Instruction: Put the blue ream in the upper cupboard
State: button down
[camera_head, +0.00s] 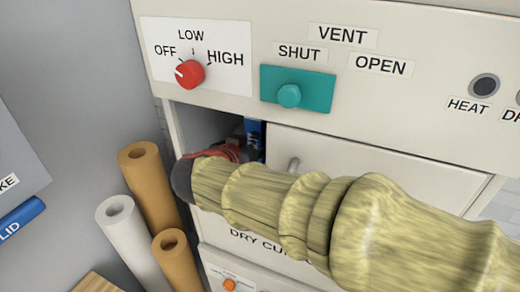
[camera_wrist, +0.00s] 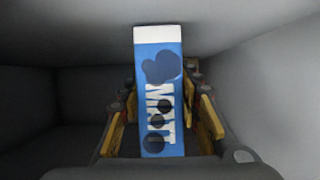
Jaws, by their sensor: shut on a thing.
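The blue ream (camera_wrist: 172,75) stands upright in the wrist view, a blue block with a white top band and white lettering with dark spots. In the head view only a small blue part of it (camera_head: 256,128) shows inside the cupboard opening. My gripper (camera_wrist: 160,105) has one yellow-padded finger on each side of the ream and is shut on it. In the head view my arm hides most of the gripper. The cupboard (camera_head: 195,120) is open at its left part; grey walls and ceiling surround the ream in the wrist view. Whether the ream touches the floor is hidden.
A pale door panel (camera_head: 350,160) with a handle (camera_head: 293,165) covers the right part of the front. Above are a red knob (camera_head: 189,74) and a teal vent slider (camera_head: 289,95). Brown (camera_head: 150,185) and white rolls (camera_head: 125,235) stand at left.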

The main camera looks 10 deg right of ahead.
jog(key=shift+w, duration=0.1)
jog(key=shift+s+a+r, duration=0.1)
jog(key=shift+s+r, duration=0.05)
jog(key=shift+s, duration=0.1)
jog(key=c, duration=1.3)
grip_release()
jog(key=shift+w+f, duration=0.1)
jog(key=shift+f, duration=0.2)
jog(key=shift+o, duration=0.2)
jog(key=shift+r, duration=0.1)
jog(key=b+v, duration=0.1)
jog(key=v, duration=1.1)
